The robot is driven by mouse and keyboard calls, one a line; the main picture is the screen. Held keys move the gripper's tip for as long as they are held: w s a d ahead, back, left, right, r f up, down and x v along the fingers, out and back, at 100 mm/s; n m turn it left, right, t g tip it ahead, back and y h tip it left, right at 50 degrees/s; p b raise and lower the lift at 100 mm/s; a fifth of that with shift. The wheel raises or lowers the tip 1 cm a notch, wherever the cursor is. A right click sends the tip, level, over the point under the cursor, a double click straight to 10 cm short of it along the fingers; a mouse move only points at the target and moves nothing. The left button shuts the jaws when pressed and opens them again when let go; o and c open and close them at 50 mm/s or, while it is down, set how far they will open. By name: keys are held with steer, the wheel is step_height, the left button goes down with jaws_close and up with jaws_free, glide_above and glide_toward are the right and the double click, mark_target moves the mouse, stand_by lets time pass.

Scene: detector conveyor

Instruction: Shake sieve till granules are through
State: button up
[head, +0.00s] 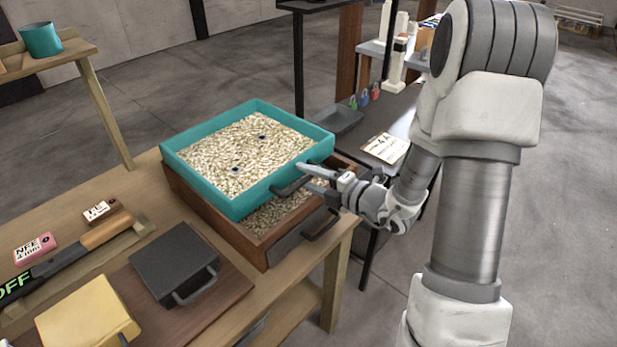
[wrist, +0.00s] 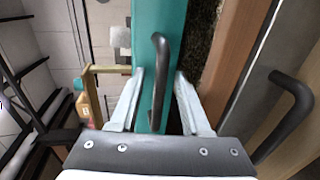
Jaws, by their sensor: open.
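The teal sieve (head: 213,197) is a shallow tray full of pale granules (head: 245,155) with a few dark bits among them. It sits over a brown wooden box (head: 262,247), which also holds pale granules (head: 275,212) below it. My gripper (head: 303,172) is at the sieve's near right side, by its dark handle (head: 292,186). In the wrist view the open fingers (wrist: 157,100) stand on either side of the sieve's handle (wrist: 160,75), apart from it. The sieve's underside is hidden.
A grey tray (head: 337,120) sits on the dark table behind.

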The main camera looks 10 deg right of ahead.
jaws_close()
stand_by(1.3)
